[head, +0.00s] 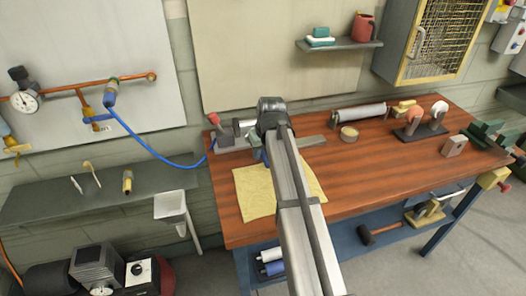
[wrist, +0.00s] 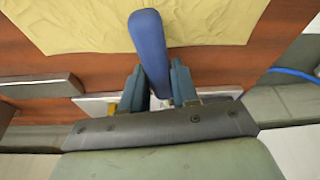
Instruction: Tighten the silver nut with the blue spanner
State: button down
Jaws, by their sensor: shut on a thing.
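The blue spanner (wrist: 148,40) shows its handle in the wrist view, pointing up and slightly left in the picture. My gripper (wrist: 157,72) is shut on it, with a teal finger on each side of the handle. The spanner's head is hidden behind my gripper. In the head view my arm covers most of the gripper and spanner; only a small blue patch shows beside the arm. I cannot make out the silver nut in either view. A pale metal plate (wrist: 98,104) lies beneath the gripper in the wrist view.
A yellow cloth (head: 255,195) lies on the wooden bench (head: 365,180). A red-handled tool (head: 212,118) stands at the bench's back left. A tape roll (head: 348,134) and a mounted set of wheels (head: 422,125) stand farther right. The bench's front middle is clear.

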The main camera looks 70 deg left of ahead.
jog(key=shift+s+m+t, duration=0.4)
jog(key=shift+s+m, duration=0.55)
jog(key=shift+m, duration=0.05)
jog(key=shift+s, duration=0.1)
jog(key=shift+s+m, duration=0.3)
jog(key=shift+m, duration=0.2)
jog(key=shift+s+a+m, duration=0.1)
jog(key=shift+s+m, duration=0.45)
jog(key=shift+m, duration=0.05)
jog(key=shift+t, duration=0.3)
jog(key=shift+s+a+m, duration=0.3)
jog(key=shift+s+m, duration=0.6)
jog(key=shift+m, duration=0.1)
